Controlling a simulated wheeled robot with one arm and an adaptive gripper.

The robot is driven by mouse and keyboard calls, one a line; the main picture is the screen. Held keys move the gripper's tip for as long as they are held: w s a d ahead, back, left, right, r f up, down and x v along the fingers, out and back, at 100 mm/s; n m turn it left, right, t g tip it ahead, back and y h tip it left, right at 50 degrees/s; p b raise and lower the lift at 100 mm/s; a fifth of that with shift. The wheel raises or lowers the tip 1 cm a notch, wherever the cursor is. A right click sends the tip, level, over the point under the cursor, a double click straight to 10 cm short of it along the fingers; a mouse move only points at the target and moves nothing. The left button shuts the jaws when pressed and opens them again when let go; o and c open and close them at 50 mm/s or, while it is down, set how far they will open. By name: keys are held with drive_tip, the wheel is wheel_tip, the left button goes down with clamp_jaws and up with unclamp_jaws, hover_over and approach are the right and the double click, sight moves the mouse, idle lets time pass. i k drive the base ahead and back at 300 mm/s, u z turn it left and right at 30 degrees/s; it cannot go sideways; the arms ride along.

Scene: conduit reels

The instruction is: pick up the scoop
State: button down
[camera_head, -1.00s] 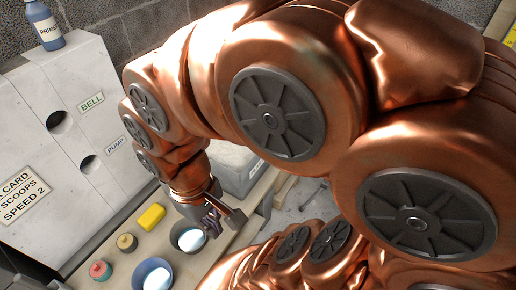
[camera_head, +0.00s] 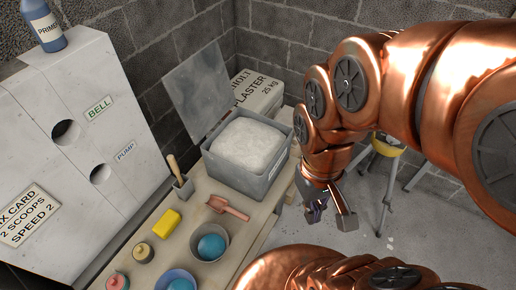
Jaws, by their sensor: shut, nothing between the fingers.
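A reddish-pink scoop (camera_head: 229,207) lies on the wooden bench, just in front of the grey tub of white powder. Its handle points right, toward the bench edge, and nothing touches it. My gripper (camera_head: 331,214) hangs to the right of the scoop, past the bench edge and over the floor. It points down, is shut and holds nothing.
The grey tub (camera_head: 272,177) has its lid (camera_head: 197,90) raised. Near the scoop are a grey bowl (camera_head: 225,254) with blue inside, a yellow block (camera_head: 168,223) and a holder with a wooden-handled tool (camera_head: 174,168). A plaster bag (camera_head: 258,92) stands behind.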

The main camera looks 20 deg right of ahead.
sight(219, 205)
drive_tip(key=u, duration=1.75)
drive_tip(key=k, duration=0.6)
drive_tip(key=u, duration=0.35)
